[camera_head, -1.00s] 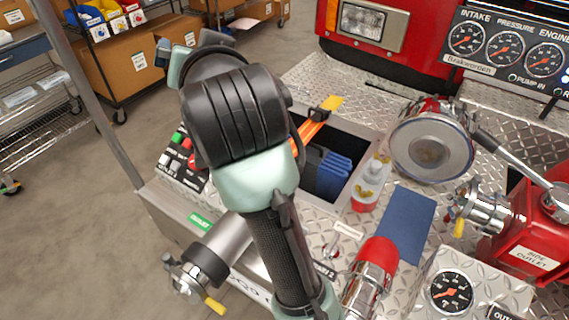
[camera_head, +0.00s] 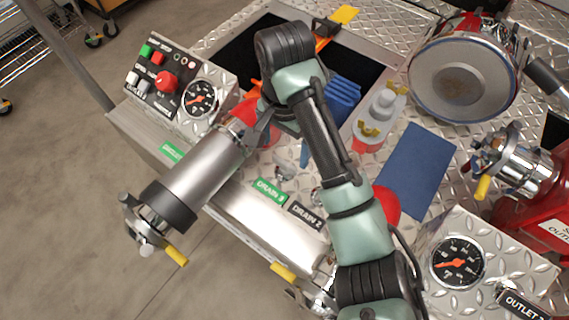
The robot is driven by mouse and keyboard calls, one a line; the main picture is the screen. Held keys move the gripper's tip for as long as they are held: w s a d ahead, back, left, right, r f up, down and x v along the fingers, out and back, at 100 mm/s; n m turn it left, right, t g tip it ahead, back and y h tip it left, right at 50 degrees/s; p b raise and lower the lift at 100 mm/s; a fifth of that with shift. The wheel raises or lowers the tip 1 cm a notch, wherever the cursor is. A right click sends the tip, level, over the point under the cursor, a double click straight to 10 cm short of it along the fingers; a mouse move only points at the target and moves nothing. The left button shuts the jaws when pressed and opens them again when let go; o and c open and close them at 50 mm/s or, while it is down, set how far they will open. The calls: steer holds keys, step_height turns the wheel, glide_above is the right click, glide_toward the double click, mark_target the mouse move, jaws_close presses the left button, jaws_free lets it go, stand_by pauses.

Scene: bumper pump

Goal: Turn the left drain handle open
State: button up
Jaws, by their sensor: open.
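The left drain handle (camera_head: 284,168) is a small chrome fitting on the diamond-plate deck, just above the green "DRAIN 3" label (camera_head: 270,190). A second drain handle (camera_head: 317,196) sits to its right above the dark "DRAIN 2" label (camera_head: 306,215), partly covered by my arm. My gripper (camera_head: 253,137) is open and points down, above and left of the left drain handle and apart from it in the picture. My wrist and the wide pipe crowd its fingertips, so their exact shape is hard to see.
A wide grey outlet pipe (camera_head: 205,170) with a yellow lever (camera_head: 175,255) juts out at left. A control box (camera_head: 165,85) with buttons and gauge stands behind it.

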mark_target(285, 162)
step_height(285, 162, down, 6)
steer(key=shift+r+b, duration=0.15)
steer(key=shift+b, duration=0.15)
steer(key=c, duration=1.2)
